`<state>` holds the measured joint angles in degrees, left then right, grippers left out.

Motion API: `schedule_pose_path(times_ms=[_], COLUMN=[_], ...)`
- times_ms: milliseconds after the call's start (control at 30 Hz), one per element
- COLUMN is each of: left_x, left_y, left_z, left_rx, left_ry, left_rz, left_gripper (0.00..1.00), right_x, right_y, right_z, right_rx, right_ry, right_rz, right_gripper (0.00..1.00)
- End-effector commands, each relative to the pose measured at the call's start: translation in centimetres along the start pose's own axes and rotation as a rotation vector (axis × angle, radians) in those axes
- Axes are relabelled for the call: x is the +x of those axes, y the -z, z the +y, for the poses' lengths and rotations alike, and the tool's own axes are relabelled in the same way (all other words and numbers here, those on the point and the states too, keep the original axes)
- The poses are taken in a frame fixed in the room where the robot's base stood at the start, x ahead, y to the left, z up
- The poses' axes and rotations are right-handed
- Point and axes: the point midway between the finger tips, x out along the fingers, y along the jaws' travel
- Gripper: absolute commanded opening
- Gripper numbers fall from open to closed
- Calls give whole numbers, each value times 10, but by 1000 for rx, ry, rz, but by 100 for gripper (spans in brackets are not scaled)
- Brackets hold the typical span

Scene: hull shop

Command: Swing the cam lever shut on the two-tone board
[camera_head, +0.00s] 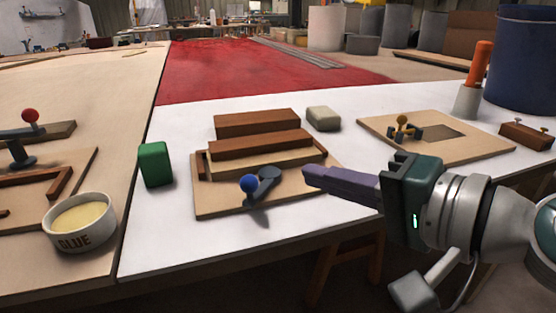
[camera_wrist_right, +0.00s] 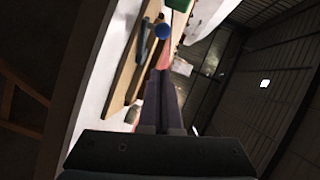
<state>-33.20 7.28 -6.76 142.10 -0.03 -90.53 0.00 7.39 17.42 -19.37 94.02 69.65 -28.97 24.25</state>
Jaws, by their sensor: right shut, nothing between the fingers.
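A light wooden board (camera_head: 220,207) lies on the white table top, with dark brown and pale wood strips on it. A grey cam lever (camera_head: 267,181) with a blue ball knob (camera_head: 249,183) sits at its front edge; the knob points left, away from my right gripper. My right gripper (camera_head: 308,175) is shut and empty, with its purple fingers pointing left at the board's right front side, a short way right of the lever. In the right wrist view the blue knob (camera_wrist_right: 163,31) shows beyond the fingertips (camera_wrist_right: 160,76). My left gripper is not in view.
A green block (camera_head: 155,164) stands left of the board, and a glue pot (camera_head: 80,222) farther left. A grey-beige block (camera_head: 323,118) lies behind the board. Another board (camera_head: 470,148) with a yellow-knobbed lever lies at right. A red-knobbed lever (camera_head: 30,116) is at far left.

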Motion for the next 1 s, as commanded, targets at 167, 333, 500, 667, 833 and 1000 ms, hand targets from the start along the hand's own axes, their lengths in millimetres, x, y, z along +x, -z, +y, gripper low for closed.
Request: schedule_pose_path(times_ms=[167, 333, 500, 667, 833, 1000], left_x=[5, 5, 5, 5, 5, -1], left_y=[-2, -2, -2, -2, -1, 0], left_z=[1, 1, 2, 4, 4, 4], left_rx=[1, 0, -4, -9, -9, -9], left_ry=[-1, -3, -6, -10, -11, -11], left_rz=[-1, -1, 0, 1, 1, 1], left_gripper=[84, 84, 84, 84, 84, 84], right_x=[31, 44, 49, 49, 49, 50], right_y=[-10, -23, -28, -28, -28, -30], right_z=[0, 0, 0, 0, 0, -3], right_rx=[4, 1, -1, -2, -1, 7], right_ry=[2, 1, 0, 0, 0, -5], right_rz=[-1, 1, 1, 1, 3, 25], right_gripper=[0, 0, 0, 0, 0, 0])
